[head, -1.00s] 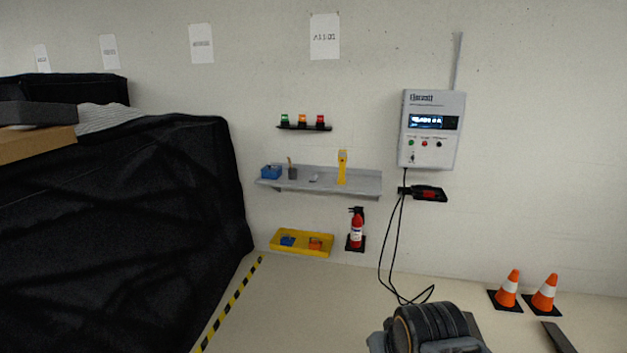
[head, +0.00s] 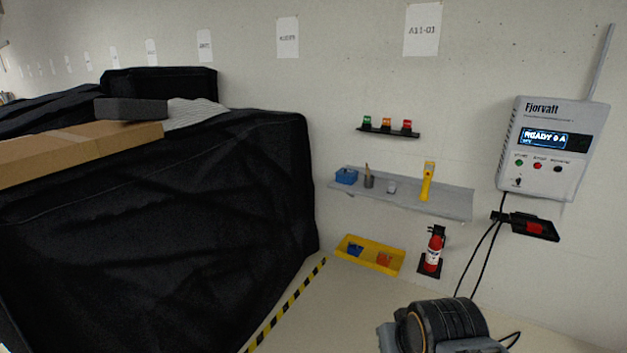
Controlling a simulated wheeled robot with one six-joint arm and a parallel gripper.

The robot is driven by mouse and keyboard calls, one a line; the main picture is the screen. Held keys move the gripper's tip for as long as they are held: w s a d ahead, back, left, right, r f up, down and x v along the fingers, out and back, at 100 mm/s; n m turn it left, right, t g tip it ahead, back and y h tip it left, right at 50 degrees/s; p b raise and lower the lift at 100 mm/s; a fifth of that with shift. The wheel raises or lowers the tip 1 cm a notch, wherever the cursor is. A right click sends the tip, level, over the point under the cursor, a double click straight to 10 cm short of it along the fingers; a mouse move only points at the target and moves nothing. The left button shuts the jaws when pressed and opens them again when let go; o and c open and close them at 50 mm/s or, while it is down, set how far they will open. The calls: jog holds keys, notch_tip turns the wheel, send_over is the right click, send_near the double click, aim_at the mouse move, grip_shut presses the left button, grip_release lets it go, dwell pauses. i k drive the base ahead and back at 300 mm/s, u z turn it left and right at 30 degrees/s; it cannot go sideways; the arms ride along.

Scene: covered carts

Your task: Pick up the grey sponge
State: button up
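I cannot make out a thing that is surely the grey sponge. A dark grey block (head: 131,109) lies on top of the black-covered cart (head: 190,190) at the left, beside a cardboard box (head: 75,152). A small pale grey item (head: 391,187) sits on the grey wall shelf (head: 440,202); it is too small to identify. Part of my arm shows at the bottom, right of centre, well in front of the wall. My gripper's fingers do not show.
The shelf also holds a blue box (head: 346,176), a grey cup (head: 369,182) and a yellow tool (head: 427,182). A yellow tray (head: 393,268) and fire extinguisher (head: 433,250) are below. Striped floor tape (head: 290,302) runs beside the cart. A control box (head: 550,150) with hanging cables is right.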

aim_at(392, 189)
jog(key=u, duration=0.45)
jog(key=i, duration=2.6)
jog(key=z, duration=0.5)
jog(key=i, duration=1.5)
jog(key=z, duration=1.4)
jog(key=i, duration=0.85)
jog(key=z, duration=0.45)
